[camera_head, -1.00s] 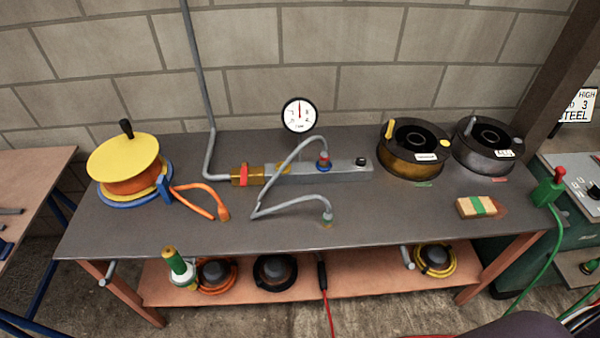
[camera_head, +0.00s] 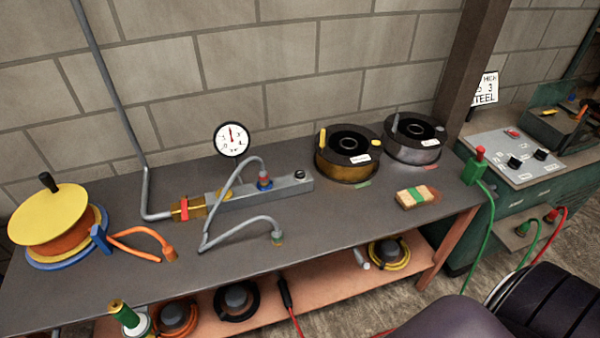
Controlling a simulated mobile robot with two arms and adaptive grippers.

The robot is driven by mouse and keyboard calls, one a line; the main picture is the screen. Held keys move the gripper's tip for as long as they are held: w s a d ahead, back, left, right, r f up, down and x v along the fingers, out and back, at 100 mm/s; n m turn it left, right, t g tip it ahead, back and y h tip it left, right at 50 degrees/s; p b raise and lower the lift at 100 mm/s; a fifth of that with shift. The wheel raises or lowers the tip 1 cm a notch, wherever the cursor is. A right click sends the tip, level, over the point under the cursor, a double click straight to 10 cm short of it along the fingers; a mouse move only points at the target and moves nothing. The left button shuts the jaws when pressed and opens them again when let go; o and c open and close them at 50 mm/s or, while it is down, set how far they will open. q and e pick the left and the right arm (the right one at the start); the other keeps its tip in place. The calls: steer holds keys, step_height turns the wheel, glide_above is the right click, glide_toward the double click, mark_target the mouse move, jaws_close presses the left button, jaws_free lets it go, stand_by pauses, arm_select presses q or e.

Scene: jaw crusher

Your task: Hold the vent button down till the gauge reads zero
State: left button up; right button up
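A round white gauge (camera_head: 232,139) stands above the back of the bench, and its needle points about straight up. Below it lies a grey manifold block (camera_head: 287,188) with a brass fitting (camera_head: 190,208) and a red band at its left end. A small black button (camera_head: 300,175) sits on top of the block's right end; I cannot read a label on it. A grey hose (camera_head: 235,185) runs from a blue and red coupling (camera_head: 264,181) on the block to the bench top. Neither of my grippers is in view.
A yellow and orange reel (camera_head: 52,225) stands at the left. A wood block with a green band (camera_head: 417,197) lies near the front edge. A control panel (camera_head: 514,159) is at the right.

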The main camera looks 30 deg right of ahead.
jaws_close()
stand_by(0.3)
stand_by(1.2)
